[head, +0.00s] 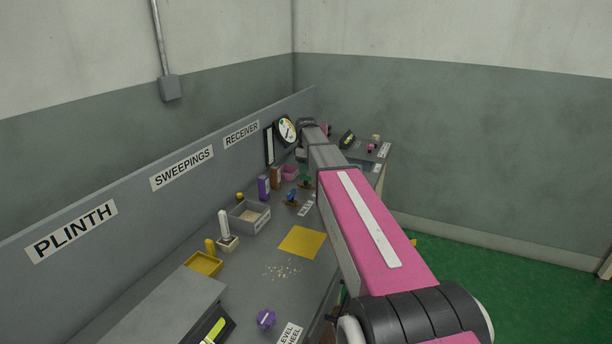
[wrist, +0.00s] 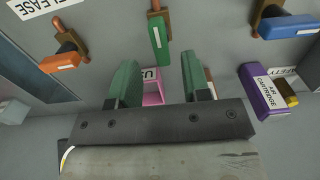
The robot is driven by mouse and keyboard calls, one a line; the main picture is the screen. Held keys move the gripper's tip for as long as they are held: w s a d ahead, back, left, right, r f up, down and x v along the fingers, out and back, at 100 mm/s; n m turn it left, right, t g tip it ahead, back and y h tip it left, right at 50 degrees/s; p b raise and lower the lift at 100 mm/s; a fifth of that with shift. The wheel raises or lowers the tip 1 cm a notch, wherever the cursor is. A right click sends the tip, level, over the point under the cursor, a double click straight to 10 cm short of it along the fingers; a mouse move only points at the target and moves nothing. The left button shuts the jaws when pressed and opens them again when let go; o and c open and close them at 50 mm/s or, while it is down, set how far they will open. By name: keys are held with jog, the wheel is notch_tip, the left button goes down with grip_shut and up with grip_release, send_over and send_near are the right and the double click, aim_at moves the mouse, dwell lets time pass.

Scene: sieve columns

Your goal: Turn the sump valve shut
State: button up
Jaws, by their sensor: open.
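Three lever valves show in the wrist view. One has a green handle (wrist: 160,40) on a brown stem at top centre, one an orange handle (wrist: 60,63) at left, and one a blue handle (wrist: 288,26) at top right. Which is the sump valve I cannot read; a white label (wrist: 149,74) between my fingers is mostly hidden. My gripper (wrist: 160,80) is open, with green fingers apart and empty. The green handle lies beyond the fingertips, in line with the gap. In the head view the green valve (head: 305,182) and blue valve (head: 291,197) stand left of my arm.
A purple air cartridge box (wrist: 263,92) stands right of my fingers. A pink container (wrist: 153,95) shows between them. On the bench are a grey bin (head: 250,216), yellow tray (head: 203,264) and yellow mat (head: 301,241). A grey back panel (head: 110,240) runs behind, with a dial (head: 287,130).

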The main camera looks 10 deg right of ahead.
aim_at(306, 178)
jog(key=shift+f, duration=1.95)
grip_shut()
